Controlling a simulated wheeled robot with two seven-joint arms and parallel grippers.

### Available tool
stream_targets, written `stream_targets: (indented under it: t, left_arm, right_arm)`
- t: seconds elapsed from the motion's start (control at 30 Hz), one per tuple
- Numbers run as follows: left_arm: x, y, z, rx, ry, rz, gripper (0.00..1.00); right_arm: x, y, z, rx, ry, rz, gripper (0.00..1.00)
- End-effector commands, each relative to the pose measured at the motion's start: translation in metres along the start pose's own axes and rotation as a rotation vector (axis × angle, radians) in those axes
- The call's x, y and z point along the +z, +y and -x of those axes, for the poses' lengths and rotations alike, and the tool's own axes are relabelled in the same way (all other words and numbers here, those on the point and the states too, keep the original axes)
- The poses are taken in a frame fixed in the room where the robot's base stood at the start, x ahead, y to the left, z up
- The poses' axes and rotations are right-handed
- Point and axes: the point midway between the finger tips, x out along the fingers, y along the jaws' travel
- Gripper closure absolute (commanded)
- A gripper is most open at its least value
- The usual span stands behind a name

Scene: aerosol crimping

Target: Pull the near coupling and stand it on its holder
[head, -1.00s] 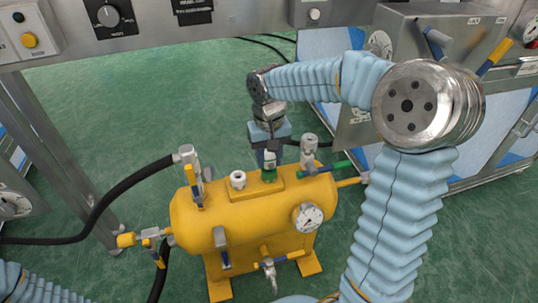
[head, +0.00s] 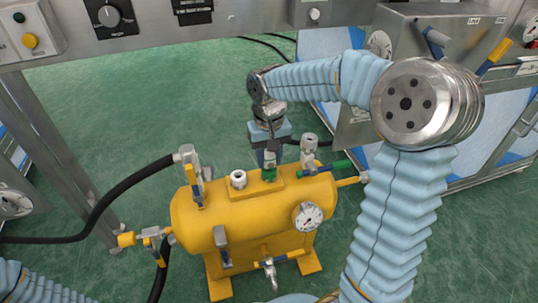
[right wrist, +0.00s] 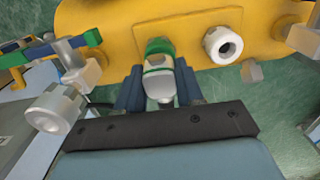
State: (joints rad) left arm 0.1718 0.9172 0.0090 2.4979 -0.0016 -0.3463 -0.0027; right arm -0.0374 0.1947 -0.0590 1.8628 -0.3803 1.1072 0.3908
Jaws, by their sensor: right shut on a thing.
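A white coupling with a green band (head: 269,174) stands upright on top of the yellow tank (head: 190,216). My right gripper (head: 269,155) comes from behind the tank and is shut on this coupling. The right wrist view shows the green-banded coupling (right wrist: 159,72) between the two dark blue fingers (right wrist: 160,88). Whether its lower end is seated or lifted cannot be told. An open white fitting (head: 238,179) is left of it on the tank, also in the right wrist view (right wrist: 223,45). My left gripper is out of view; only part of that arm shows at lower left.
A grey coupling (head: 308,146) stands right of the held one, close to a green-handled valve (head: 335,167). A gauge (head: 306,217) is on the tank's front. A black hose (head: 100,205) and a blue-and-yellow valve (head: 193,184) are at left. Green floor lies behind.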

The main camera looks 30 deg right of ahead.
Motion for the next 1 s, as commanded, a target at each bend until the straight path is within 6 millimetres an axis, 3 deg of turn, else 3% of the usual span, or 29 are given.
stream_targets:
  t: [1.0]
  left_arm:
    - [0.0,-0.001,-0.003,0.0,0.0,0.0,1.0]
  right_arm:
    - [0.0,0.0,-0.01,0.0,0.0,0.0,1.0]
